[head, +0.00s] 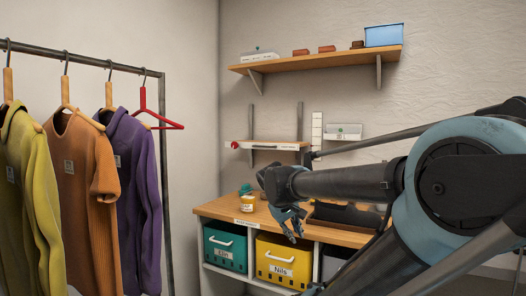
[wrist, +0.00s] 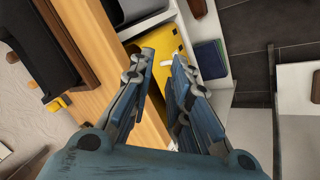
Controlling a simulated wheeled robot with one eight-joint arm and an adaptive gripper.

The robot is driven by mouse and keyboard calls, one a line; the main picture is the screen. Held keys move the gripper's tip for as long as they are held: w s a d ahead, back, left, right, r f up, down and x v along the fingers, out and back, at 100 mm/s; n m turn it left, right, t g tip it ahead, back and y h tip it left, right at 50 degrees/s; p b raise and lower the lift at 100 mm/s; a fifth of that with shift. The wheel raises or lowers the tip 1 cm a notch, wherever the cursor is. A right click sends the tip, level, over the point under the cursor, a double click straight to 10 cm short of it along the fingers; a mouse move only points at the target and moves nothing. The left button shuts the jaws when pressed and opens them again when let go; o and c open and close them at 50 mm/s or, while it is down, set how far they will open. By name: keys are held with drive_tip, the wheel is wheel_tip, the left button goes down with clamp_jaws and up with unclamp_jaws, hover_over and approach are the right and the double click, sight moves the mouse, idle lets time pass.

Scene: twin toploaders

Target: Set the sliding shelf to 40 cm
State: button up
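The sliding shelf (head: 277,145) is a small wooden board with a pale front edge, set between two grey upright rails (head: 300,121) on the back wall. A red knob (head: 235,145) shows at its left end. A white upright strip (head: 317,130), perhaps a scale, stands just right of the rails; its marks are too small to read. My gripper (head: 291,228) hangs in front of the workbench edge, below and apart from the shelf. In the wrist view my gripper (wrist: 165,58) has its fingers apart with nothing held, above the yellow bin (wrist: 167,48). The shelf is not recognizable there.
The wooden workbench (head: 215,208) carries a yellow-labelled jar (head: 247,203) and a dark tray (head: 345,216). Below are a green bin (head: 225,250) and the yellow bin (head: 283,262). A higher wall shelf (head: 320,61) holds small items. A clothes rack (head: 166,190) stands left.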

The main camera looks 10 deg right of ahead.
drive_tip(key=w+a+r+n+t+h, duration=0.3)
drive_tip(key=w+r+t, duration=0.1)
drive_tip(key=w+r, duration=1.15)
drive_tip(key=w+a+r+n+t+h, duration=0.2)
drive_tip(key=w+a+r+n+t, duration=0.3)
drive_tip(key=w+a+r, duration=0.75)
drive_tip(key=x, duration=1.2)
drive_tip(key=r+x, duration=0.1)
drive_tip(key=x, duration=0.6)
drive_tip(key=shift+d+f, duration=0.1)
drive_tip(key=shift+d, duration=0.2)
clamp_jaws()
